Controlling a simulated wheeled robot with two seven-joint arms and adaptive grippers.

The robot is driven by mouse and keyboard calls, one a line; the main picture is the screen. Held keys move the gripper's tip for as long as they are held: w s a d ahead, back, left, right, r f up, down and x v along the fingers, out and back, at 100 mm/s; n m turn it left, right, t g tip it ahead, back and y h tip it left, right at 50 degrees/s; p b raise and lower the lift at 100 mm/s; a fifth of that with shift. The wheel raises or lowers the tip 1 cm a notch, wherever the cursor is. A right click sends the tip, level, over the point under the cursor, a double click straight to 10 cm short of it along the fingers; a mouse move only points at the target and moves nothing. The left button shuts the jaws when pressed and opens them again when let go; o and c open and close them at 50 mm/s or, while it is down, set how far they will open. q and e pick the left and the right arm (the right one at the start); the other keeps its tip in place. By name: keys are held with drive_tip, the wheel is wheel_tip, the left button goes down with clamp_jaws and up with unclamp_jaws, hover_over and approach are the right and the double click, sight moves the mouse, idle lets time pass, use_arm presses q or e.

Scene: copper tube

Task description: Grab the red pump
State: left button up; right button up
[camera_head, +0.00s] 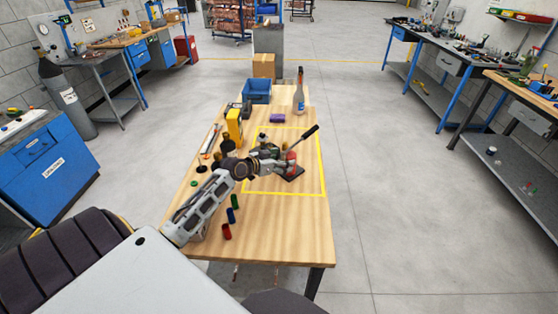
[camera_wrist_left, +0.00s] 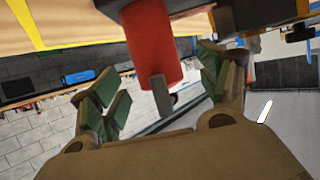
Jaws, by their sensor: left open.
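The red pump (camera_head: 291,158) stands on the wooden table, inside the yellow outline. It has a dark base and a long black lever slanting up to the right. My left gripper (camera_head: 279,163) is just left of the pump and partly covers it. In the left wrist view the pump's red cylinder (camera_wrist_left: 152,45) is large, and it lies across the gap between the green-padded fingers. The left gripper (camera_wrist_left: 158,92) is spread open there, with a finger on each side. Whether a finger touches the red body cannot be told. My right gripper is not in view.
A blue bin (camera_head: 257,90), a bottle (camera_head: 299,92), a purple block (camera_head: 277,118) and a yellow device (camera_head: 234,126) stand towards the back. Small red, blue and green cylinders stand near the left front. The table's right front is clear.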

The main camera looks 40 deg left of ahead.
sight(287, 159)
use_arm(q)
drive_tip(key=shift+w, duration=0.15)
drive_tip(key=shift+d+p+x, duration=0.2)
drive_tip(key=shift+p+x, duration=0.2)
drive_tip(key=shift+x, duration=2.05)
clamp_jaws()
drive_tip(key=shift+w+a+r, duration=0.1)
drive_tip(key=shift+r, duration=0.25)
drive_tip(key=shift+f, duration=0.1)
